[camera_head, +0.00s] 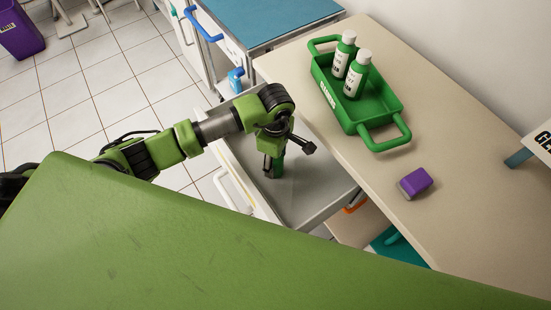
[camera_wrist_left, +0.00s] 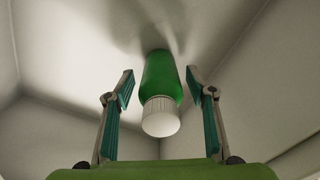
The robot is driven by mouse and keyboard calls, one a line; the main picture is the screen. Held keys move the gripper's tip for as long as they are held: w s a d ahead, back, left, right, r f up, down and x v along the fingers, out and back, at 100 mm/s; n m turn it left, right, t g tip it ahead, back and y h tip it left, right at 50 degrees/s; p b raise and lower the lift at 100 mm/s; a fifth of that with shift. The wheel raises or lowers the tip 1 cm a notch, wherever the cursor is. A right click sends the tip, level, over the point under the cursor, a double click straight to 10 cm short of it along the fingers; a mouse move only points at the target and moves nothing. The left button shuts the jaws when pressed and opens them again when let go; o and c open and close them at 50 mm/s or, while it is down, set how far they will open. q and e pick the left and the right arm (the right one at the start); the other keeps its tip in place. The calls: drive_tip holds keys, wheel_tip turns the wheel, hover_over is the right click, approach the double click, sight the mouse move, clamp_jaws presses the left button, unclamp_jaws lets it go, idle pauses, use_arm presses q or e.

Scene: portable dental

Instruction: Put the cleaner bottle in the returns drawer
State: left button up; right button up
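The cleaner bottle (camera_wrist_left: 161,84), green with a white cap, stands on the floor of the open light-grey drawer (camera_head: 312,196). In the head view only a green part of the bottle (camera_head: 279,167) shows beside my gripper. My left gripper (camera_head: 272,166) reaches down into the drawer over the bottle. In the left wrist view its two fingers (camera_wrist_left: 160,90) are spread on either side of the bottle, with a gap at each side. The drawer walls surround them. My right gripper is not in view.
A green carrier (camera_head: 367,112) with two white-labelled bottles (camera_head: 354,76) stands on the beige counter (camera_head: 470,225). A purple block (camera_head: 415,182) lies nearer. A blue-topped cart (camera_head: 265,18) stands behind the drawer. My large green body part covers the foreground.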

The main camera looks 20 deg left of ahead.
use_arm(q)
drive_tip(key=shift+r+p, duration=0.45)
drive_tip(key=shift+r, duration=0.05)
wheel_tip(320, 180, up, 11)
drive_tip(key=p, duration=0.7)
drive_tip(key=shift+r, duration=0.2)
